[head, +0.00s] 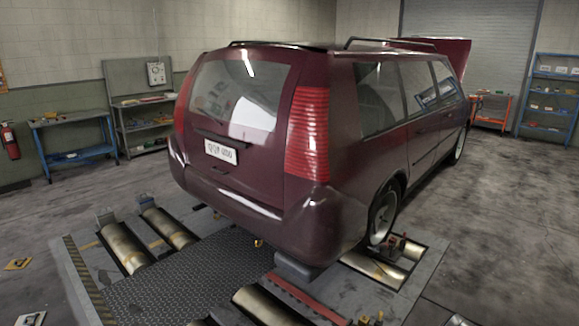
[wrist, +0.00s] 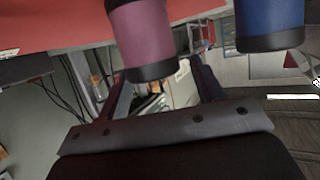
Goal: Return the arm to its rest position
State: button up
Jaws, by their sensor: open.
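My gripper (wrist: 164,90) shows only in the wrist view. Its two dark fingers stand apart above a grey plate with screws. I see nothing clamped between them. A mauve cylinder with black ends (wrist: 146,40) is at the top of the wrist view, in line with the gap and overlapping the finger area. How far it is from the fingers I cannot tell. A blue cylinder (wrist: 268,22) is to its right. My arm and gripper are not visible in the head view.
A red surface (wrist: 45,25) and dark cables (wrist: 75,85) show in the wrist view. In the head view a maroon car (head: 345,150) stands by the dyno rollers (head: 125,247). Blue shelves (head: 550,90) and a blue workbench (head: 75,140) line the walls. Open floor (head: 500,210) lies right of the car.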

notch_tip(320, 180, down, 2)
jog(key=shift+a+f, duration=0.1)
jog(key=v, duration=1.2)
jog(key=x, duration=1.2)
jog(key=shift+d+r, duration=0.2)
jog(key=shift+r, duration=0.15)
notch_tip(320, 180, up, 4)
jog(key=shift+f, duration=0.15)
jog(key=s+r, duration=0.7)
jog(key=s, duration=0.5)
jog(key=s+a, duration=0.2)
jog(key=a, duration=0.6)
jog(key=s+a, duration=0.3)
jog(key=a, duration=0.5)
jog(key=w+f, duration=0.4)
jog(key=w, duration=0.2)
jog(key=shift+w+a+f, duration=0.15)
jog(key=shift+w+f, duration=0.1)
